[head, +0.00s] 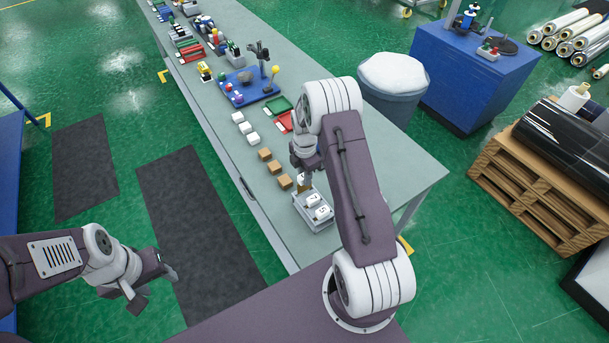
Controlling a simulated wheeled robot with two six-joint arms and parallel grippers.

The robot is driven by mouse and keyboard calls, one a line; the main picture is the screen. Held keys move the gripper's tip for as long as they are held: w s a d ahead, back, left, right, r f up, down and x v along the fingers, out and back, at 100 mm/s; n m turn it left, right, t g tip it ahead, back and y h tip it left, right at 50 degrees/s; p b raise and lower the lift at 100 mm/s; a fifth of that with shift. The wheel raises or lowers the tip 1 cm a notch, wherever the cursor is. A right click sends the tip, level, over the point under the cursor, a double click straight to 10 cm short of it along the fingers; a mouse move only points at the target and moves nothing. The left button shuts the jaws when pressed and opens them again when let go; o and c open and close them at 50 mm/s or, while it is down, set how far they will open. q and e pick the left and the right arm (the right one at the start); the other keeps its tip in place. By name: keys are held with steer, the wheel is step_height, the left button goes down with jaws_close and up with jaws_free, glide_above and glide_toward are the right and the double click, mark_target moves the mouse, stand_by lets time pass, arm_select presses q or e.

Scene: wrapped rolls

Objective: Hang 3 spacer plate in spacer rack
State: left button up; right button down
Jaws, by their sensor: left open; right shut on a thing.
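A small light-grey rack (316,224) stands near the front end of the long table. Two white plates with dark markings, the first (313,200) behind the second (322,212), sit in it; I take them to be spacer plates. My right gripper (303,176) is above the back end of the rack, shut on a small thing. A brownish-yellow edge shows under its fingers; I cannot tell clearly whether this is the held plate or whether it touches the rack. My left gripper (154,287) is open and empty, left of the table and over the floor.
Wooden blocks (274,167) and white blocks (245,127) line the table's left side. Green and red trays (279,106) and a blue board (249,87) lie farther back. A grey bin (391,102) stands right of the table (398,178), whose front right is clear.

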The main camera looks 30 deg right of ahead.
mark_target(305, 190)
steer(key=shift+w+a, duration=0.1)
stand_by(0.3)
steer(key=shift+f, duration=0.15)
steer(key=shift+f+b, duration=2.45)
steer(key=shift+f, duration=0.75)
steer(key=c, duration=1.1)
jaws_free()
steer(key=shift+c, duration=0.2)
